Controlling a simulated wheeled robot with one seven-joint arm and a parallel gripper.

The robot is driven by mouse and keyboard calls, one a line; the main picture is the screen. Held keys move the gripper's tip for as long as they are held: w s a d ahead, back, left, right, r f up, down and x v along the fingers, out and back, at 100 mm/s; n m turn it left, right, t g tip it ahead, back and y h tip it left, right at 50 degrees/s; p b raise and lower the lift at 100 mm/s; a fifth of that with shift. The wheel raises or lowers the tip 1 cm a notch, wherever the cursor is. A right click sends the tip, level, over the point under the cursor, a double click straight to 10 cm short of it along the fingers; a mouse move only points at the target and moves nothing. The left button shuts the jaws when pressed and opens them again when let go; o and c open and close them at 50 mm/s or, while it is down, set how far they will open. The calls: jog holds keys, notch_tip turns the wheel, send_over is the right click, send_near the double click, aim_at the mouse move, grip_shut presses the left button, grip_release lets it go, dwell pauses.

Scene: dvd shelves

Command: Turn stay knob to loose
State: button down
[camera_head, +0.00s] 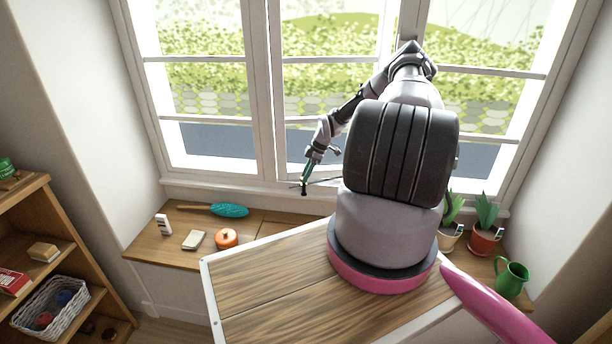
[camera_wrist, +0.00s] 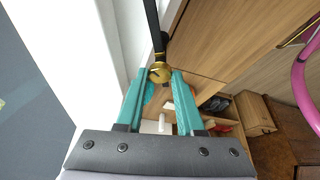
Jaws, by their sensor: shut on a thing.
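The stay knob (camera_wrist: 160,72) is a small round gold knob at the end of a black stay bar (camera_wrist: 153,28) in the wrist view. My gripper (camera_wrist: 159,78) has its two teal fingers shut on the knob, one on each side. In the head view my gripper (camera_head: 305,180) is small, at the bottom of the window near the sill. A thin dark stay (camera_head: 323,181) runs right from it. The knob's turn angle cannot be told.
The white window frame (camera_head: 265,95) stands close beside the gripper. The wooden sill bench below holds a teal brush (camera_head: 230,210), an orange pot (camera_head: 227,238), potted plants (camera_head: 486,235) and a green jug (camera_head: 511,278). A shelf (camera_head: 62,240) stands at left.

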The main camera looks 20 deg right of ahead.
jog(key=shift+d, duration=0.1)
dwell(0.3)
jog(key=c, duration=0.5)
grip_release()
jog(key=shift+f, duration=0.1)
jog(key=shift+c, duration=0.2)
jog(key=v, duration=1)
jog(key=shift+r, duration=0.4)
jog(key=shift+r, duration=0.1)
